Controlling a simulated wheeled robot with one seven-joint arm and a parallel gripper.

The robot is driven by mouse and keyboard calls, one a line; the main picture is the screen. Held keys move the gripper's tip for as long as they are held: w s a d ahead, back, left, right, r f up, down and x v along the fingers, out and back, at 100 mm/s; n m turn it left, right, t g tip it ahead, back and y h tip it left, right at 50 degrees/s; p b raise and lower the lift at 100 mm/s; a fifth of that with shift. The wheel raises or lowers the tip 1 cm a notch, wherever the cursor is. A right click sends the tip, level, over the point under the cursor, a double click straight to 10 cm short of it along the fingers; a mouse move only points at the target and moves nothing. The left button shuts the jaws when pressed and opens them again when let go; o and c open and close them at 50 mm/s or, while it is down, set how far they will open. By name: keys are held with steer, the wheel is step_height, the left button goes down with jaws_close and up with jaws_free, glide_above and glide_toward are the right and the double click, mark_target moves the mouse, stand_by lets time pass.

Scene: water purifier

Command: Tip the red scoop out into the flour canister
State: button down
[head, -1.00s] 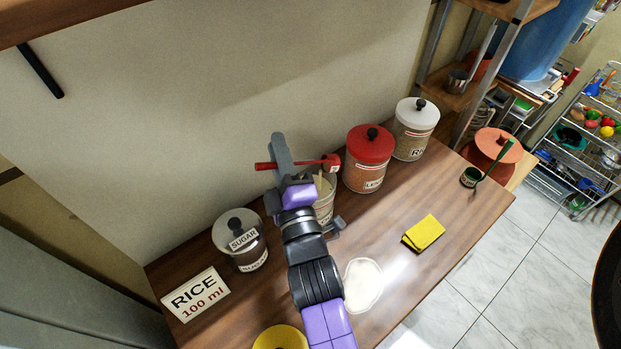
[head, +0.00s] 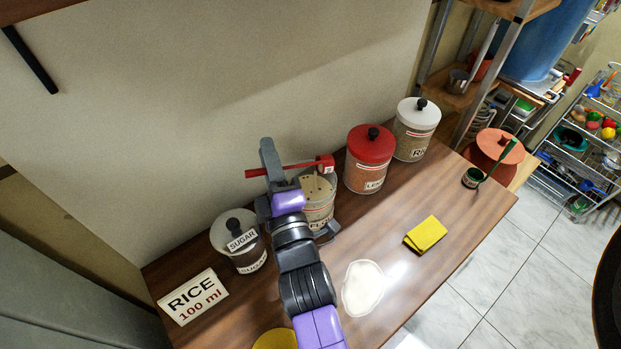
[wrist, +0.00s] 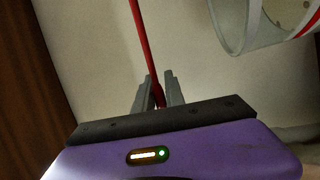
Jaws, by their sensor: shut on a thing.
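My gripper (head: 271,166) is shut on the handle of the red scoop (head: 296,168). In the wrist view the red handle (wrist: 141,35) runs up from between the grey fingers. The scoop's small red cup (head: 325,162), with a pale label, is over the back right of the flour canister (head: 319,208). The cup's inside is not clear to see. The canister stands open and upright, partly behind my wrist; several small dark specks show on its pale contents. Its clear rim (wrist: 228,38) is at the upper right of the wrist view.
A sugar canister (head: 247,256) with a grey lid stands left. A red-lidded canister (head: 366,175) and a white-lidded one (head: 411,142) stand right. A RICE 100 ml card (head: 190,297), white patch (head: 362,288), yellow cloth (head: 425,234) and green scoop (head: 472,179) are on the table.

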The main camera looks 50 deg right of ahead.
steer(key=shift+w+a+f+n+t+y+b, duration=0.1)
steer(key=shift+w+a+f+n+y+b, duration=0.1)
steer(key=shift+f+n+b, duration=0.4)
steer(key=shift+w+a+f+n+t+y+b, duration=0.15)
steer(key=shift+a+f+n+b, duration=0.15)
steer(key=shift+n, duration=0.5)
steer(key=shift+w+a+f+n+t+y+b, duration=0.1)
steer(key=shift+a+f+n+y+b, duration=0.05)
steer(key=shift+f+n+b, duration=0.5)
stand_by(0.7)
